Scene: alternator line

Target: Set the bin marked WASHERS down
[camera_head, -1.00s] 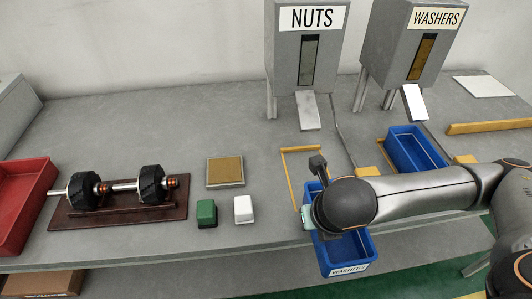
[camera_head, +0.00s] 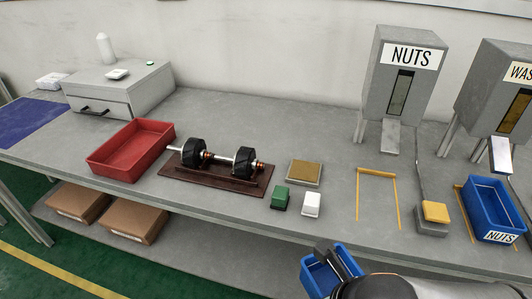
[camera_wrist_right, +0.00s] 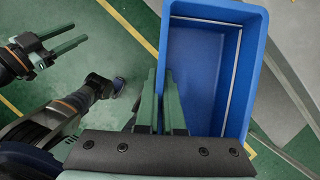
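My right gripper (camera_wrist_right: 160,100) is shut on one side wall of a blue bin (camera_wrist_right: 243,75), with a finger on each side of the wall. The bin's inside looks empty. In the head view this bin (camera_head: 312,279) is at the bottom, in front of the table's front edge, partly hidden by my right arm. Its label is not visible now; the earlier frame shows it marked WASHERS. My left gripper (camera_wrist_right: 62,39) shows at the upper left of the right wrist view, empty, its fingers apart, above the green floor.
A yellow-outlined spot (camera_head: 377,172) on the table (camera_head: 330,140) is bare. Right of it are a yellow-topped block (camera_head: 434,212) and another blue bin marked NUTS (camera_head: 500,237), below the WASHERS dispenser (camera_head: 492,85). Left are small blocks (camera_head: 311,204), a shaft stand (camera_head: 215,188) and a red tray (camera_head: 106,167).

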